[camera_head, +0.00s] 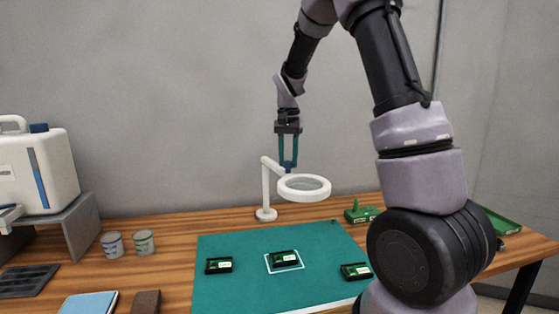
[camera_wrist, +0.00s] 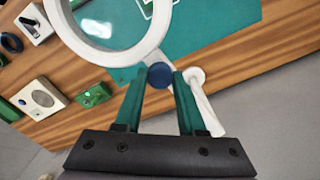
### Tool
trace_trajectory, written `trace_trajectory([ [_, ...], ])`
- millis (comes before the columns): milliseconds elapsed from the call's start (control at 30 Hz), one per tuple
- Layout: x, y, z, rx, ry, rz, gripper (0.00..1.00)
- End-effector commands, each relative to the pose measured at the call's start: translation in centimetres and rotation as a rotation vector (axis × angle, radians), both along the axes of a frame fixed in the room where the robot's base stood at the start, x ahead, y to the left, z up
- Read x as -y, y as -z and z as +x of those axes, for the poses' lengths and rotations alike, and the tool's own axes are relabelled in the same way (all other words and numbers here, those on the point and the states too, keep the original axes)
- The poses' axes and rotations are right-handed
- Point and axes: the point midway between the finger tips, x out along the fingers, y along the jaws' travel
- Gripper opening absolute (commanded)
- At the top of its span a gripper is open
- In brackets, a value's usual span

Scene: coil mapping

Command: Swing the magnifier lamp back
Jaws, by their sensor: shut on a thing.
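The white magnifier lamp (camera_head: 322,189) stands at the back edge of the teal mat, its ring head reaching right from its upright post. My gripper (camera_head: 288,169) points down from above at the lamp's arm, beside the ring. In the wrist view, the fingertips of my gripper (camera_wrist: 160,80) are shut on a round blue knob (camera_wrist: 160,75) next to the ring. The ring of the magnifier lamp (camera_wrist: 107,57) fills the upper left there, and its post and base show right of the fingers.
The teal mat (camera_head: 222,295) holds several green modules; the middle module (camera_head: 284,258) lies in a white outline. A green fixture (camera_head: 361,214) stands right of the lamp. Two cups (camera_head: 144,242) and a white machine (camera_head: 38,170) are at left. My arm hides part of the right side.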

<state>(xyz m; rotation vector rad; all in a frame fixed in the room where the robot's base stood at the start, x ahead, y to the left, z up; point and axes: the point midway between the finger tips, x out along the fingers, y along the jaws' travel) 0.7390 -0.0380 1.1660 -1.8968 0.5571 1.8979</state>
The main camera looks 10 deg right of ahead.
Motion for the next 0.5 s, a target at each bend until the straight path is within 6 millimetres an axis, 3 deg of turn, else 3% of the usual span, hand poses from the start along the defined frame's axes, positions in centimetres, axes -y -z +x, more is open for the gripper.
trace_trajectory([
  [500,8.5,-0.1,4.2,0.003,-0.48,-0.001,0.0],
])
